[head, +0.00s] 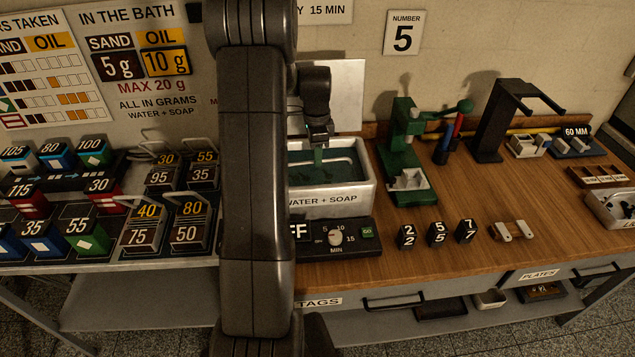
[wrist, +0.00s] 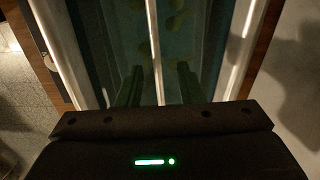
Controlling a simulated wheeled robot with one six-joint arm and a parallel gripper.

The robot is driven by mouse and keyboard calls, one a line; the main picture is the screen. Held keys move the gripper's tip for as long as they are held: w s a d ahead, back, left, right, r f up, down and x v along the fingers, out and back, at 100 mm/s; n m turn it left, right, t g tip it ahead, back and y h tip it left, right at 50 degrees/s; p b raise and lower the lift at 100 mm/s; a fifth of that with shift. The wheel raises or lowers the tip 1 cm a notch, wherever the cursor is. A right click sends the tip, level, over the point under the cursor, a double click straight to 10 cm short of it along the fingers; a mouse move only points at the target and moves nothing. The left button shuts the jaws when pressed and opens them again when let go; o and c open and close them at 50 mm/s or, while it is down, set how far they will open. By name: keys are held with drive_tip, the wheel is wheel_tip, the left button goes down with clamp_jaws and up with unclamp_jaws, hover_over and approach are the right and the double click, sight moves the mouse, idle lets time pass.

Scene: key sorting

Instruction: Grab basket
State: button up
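The bath (head: 330,203) is a white tub labelled "WATER + SOAP", filled with teal liquid. A pale bar (head: 340,163) shows at the liquid, probably the basket's handle; the basket's body is hard to make out. My gripper (head: 318,160) points down over the bath. In the wrist view its two green fingers (wrist: 158,82) stand apart, and a thin white bar (wrist: 155,45) runs between them. I cannot tell whether they touch it. Blurred yellowish shapes (wrist: 145,48) lie in the liquid below.
A timer box (head: 345,238) stands in front of the bath. A green press (head: 405,150) and a black stand (head: 497,120) are to the right. Several numbered weights (head: 143,228) fill the left shelf. The wooden bench (head: 450,268) is clear near its front edge.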

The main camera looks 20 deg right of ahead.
drive_tip(key=p, duration=0.1)
hover_over(318, 182)
drive_tip(key=shift+s+a+f, duration=0.1)
drive_tip(key=shift+a+f, duration=0.05)
drive_tip(key=shift+f, duration=2.5)
clamp_jaws()
